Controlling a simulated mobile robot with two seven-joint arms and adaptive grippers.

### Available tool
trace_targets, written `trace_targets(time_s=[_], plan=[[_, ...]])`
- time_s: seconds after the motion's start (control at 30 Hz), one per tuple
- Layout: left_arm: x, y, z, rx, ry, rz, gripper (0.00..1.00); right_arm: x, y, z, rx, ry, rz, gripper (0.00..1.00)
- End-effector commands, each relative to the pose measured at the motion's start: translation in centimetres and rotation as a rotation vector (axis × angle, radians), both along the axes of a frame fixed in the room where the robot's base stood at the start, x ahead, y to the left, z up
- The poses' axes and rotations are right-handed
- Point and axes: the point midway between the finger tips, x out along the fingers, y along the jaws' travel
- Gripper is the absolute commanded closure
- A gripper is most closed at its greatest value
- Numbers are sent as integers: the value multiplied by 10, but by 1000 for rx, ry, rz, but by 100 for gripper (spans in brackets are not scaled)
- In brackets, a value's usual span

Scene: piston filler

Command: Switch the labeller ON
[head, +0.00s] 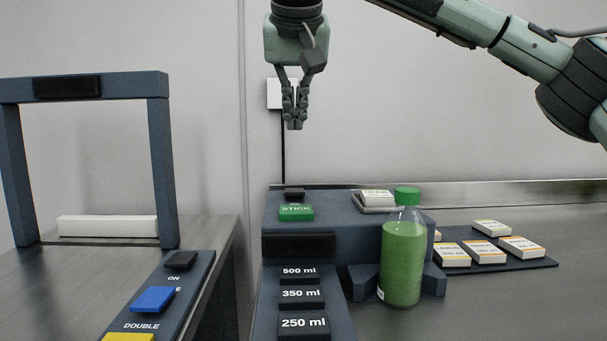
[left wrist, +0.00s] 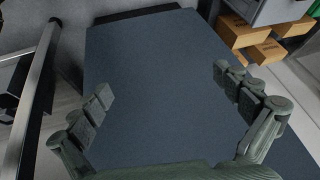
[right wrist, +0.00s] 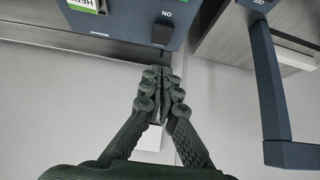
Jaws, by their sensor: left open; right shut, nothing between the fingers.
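The labeller (head: 345,215) is a dark blue box in the middle of the head view, with a green STICK button (head: 296,212) on top. Its small black switch (head: 294,194) stands behind that button. In the right wrist view the switch (right wrist: 162,32) sits near the box edge beside an upside-down ON label. My right gripper (head: 294,122) is shut and empty, pointing down, above the switch and apart from it. In the right wrist view its fingertips (right wrist: 165,76) are just below the switch. My left gripper (left wrist: 163,84) is open and empty over a dark blue surface.
A green bottle (head: 402,262) stands against the labeller's front. Label stacks (head: 481,252) lie on a mat at right. Volume buttons (head: 303,322) are in front. A left panel has another black switch (head: 180,260) beside a blue frame (head: 160,170). Cardboard boxes (left wrist: 245,35) show in the left wrist view.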

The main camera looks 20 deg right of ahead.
Motion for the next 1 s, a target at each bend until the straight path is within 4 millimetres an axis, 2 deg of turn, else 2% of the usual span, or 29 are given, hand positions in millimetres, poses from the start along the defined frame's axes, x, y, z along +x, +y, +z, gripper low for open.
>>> trace_targets(time_s=[0.57,0.77,1.0], plan=[[2,-1,0,-2,-7,-3,0,3,-1,-4,0,1,-1,100],[12,-9,3,-17,-56,-20,0,20,-6,-28,0,3,-1,100],[26,-21,10,-40,-126,-45,0,51,-15,-70,0,3,-1,100]])
